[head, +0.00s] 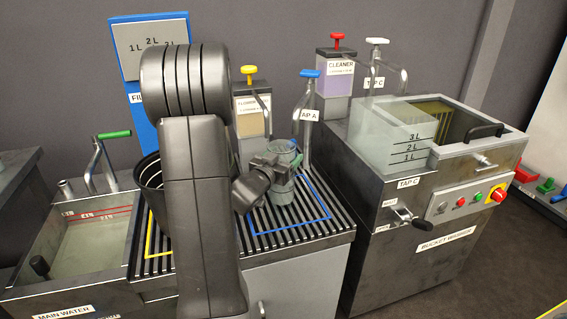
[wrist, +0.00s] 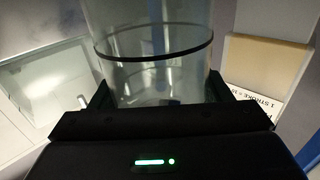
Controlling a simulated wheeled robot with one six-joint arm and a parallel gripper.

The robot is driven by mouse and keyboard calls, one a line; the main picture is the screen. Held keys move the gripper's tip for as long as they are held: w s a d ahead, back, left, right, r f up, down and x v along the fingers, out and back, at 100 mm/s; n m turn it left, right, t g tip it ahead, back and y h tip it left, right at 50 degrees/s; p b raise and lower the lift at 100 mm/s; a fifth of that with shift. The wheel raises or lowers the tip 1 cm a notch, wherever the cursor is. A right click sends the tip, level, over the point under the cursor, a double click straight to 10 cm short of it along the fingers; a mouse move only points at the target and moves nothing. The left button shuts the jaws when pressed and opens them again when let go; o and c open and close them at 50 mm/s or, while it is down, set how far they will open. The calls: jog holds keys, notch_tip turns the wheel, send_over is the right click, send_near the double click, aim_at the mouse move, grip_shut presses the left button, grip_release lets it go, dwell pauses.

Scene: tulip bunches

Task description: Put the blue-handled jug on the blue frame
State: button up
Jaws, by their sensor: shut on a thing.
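A clear, grey-green jug (head: 283,190) stands upright in my gripper (head: 279,164) in the head view. It appears within the outline of the blue frame (head: 327,202) on the slatted rack. I cannot tell whether its base touches the slats. No blue handle shows on it. My gripper is shut around its upper side. In the wrist view the clear wall of the jug (wrist: 155,70), with a dark ring around it, sits between my fingers (wrist: 163,92). My arm hides the left part of the blue frame.
Tap A (head: 308,105) with a blue top rises just behind the jug. A dark bucket (head: 150,185) stands by a yellow frame (head: 150,240) on the left. A sink (head: 90,235) lies further left, the bucket washer (head: 420,240) to the right.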

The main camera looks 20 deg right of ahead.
jog(key=shift+f, duration=0.45)
jog(key=shift+f, duration=0.15)
jog(key=o, duration=1.7)
